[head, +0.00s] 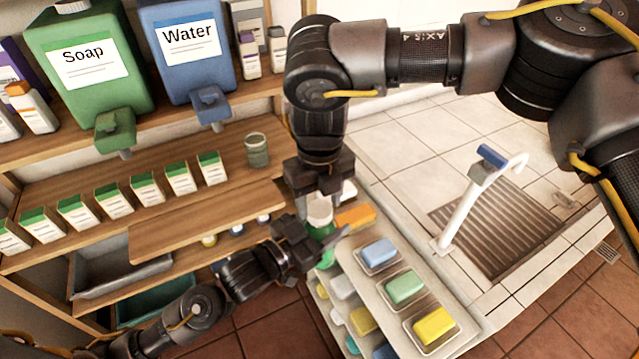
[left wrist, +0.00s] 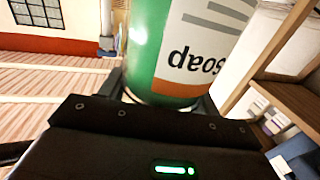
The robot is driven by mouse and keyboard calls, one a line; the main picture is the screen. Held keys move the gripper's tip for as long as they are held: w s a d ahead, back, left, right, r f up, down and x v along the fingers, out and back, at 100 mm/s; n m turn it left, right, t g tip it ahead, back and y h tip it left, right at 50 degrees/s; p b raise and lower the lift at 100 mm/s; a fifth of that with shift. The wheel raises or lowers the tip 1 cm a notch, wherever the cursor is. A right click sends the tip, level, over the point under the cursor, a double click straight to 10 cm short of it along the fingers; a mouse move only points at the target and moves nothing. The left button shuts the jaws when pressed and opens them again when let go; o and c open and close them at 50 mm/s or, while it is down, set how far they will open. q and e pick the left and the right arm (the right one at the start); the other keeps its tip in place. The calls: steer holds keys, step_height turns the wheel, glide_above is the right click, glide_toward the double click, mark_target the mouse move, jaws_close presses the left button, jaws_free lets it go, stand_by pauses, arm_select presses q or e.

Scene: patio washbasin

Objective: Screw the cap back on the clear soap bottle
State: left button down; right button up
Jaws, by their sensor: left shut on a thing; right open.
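A green bottle (left wrist: 160,50) with a white and orange "soap" label, upside down in the picture, fills the upper middle of the left wrist view. My left gripper (head: 312,243) is shut on it; in the head view only bits of green (head: 326,258) show around the fingers. A pale round top (head: 320,209) shows just above my left gripper. My right gripper (head: 320,190) points down right over this top and is open. Whether its fingers touch the top is hidden. I cannot make out a separate cap.
An orange block (head: 355,216) lies close to the right gripper. Blue (head: 379,252), green (head: 405,287) and yellow (head: 434,326) soaps sit in trays on the rack. A greenish jar (head: 257,150) and several small boxes stand on the wooden shelf. A white tap (head: 462,205) rises at right.

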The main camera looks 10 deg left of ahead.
steer(key=shift+f, duration=0.7)
steer(key=shift+c, duration=0.2)
steer(key=c, duration=0.8)
steer(key=shift+o, duration=0.2)
steer(key=o, duration=1.1)
steer(key=shift+o, duration=0.2)
steer(key=shift+s, duration=0.1)
step_height(320, 180, up, 12)
steer(key=shift+d, duration=0.1)
